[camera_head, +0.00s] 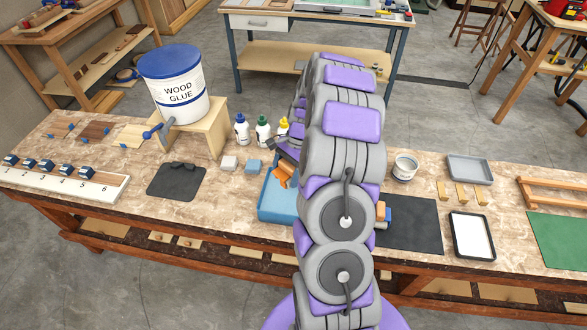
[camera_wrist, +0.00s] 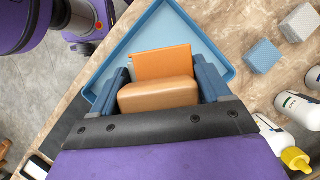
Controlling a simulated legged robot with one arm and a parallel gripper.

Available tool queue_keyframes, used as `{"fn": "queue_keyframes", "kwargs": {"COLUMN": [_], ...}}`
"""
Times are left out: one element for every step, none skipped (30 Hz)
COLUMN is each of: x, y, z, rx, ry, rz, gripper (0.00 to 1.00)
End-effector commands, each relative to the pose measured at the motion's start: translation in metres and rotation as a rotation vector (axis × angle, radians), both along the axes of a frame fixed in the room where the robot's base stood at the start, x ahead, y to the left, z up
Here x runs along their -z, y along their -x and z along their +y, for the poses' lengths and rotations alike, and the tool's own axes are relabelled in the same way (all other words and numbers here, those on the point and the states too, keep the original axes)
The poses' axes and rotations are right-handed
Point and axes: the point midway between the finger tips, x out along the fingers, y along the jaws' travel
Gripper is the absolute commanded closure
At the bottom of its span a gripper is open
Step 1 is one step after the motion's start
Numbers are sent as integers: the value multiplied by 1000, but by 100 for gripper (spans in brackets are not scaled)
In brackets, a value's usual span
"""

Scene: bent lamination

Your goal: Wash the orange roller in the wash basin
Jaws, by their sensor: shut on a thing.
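The orange roller (camera_wrist: 163,62) is held in my gripper (camera_wrist: 165,84), with its tan handle part (camera_wrist: 158,95) between the blue fingers. In the head view the roller (camera_head: 284,172) shows just left of my arm. The light blue wash basin (camera_head: 268,212) stands on the bench, its right part hidden behind my arm. In the wrist view the roller lies over the basin (camera_wrist: 215,38). I cannot tell whether it touches the basin floor. My gripper is shut on the roller.
A wood glue bucket (camera_head: 177,85) sits on a wooden stand. Black mats (camera_head: 176,181) lie either side. A black-rimmed tray (camera_head: 472,236) is at right.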

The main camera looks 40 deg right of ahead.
Motion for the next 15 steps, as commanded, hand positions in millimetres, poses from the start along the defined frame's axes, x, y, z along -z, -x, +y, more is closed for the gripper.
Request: {"fn": "queue_keyframes", "kwargs": {"x": [2, 3, 4, 6, 7, 9, 10, 11, 13, 15, 17, 19, 21, 23, 26], "y": [4, 5, 5, 6, 6, 5, 5, 5, 5, 5, 5, 5, 5, 5, 5], "z": [-8, -12, -17, -20, -23, -25, -25, -26, -27, -27, -27, -26, -25, -24, -24], "rx": [40, 56, 71, 78, 82, 83, 83, 82, 82, 82, 82, 81, 81, 80, 79], "ry": [-4, -5, -7, -8, -10, -11, -11, -12, -13, -13, -13, -13, -12, -11, -11], "rz": [-3, -5, -6, -7, -6, -6, -6, -7, -6, -6, -6, -6, -6, -5, -6], "gripper": [48, 48, 48, 48, 48, 48, 48, 48, 48, 48, 48, 48, 48, 48, 48]}}
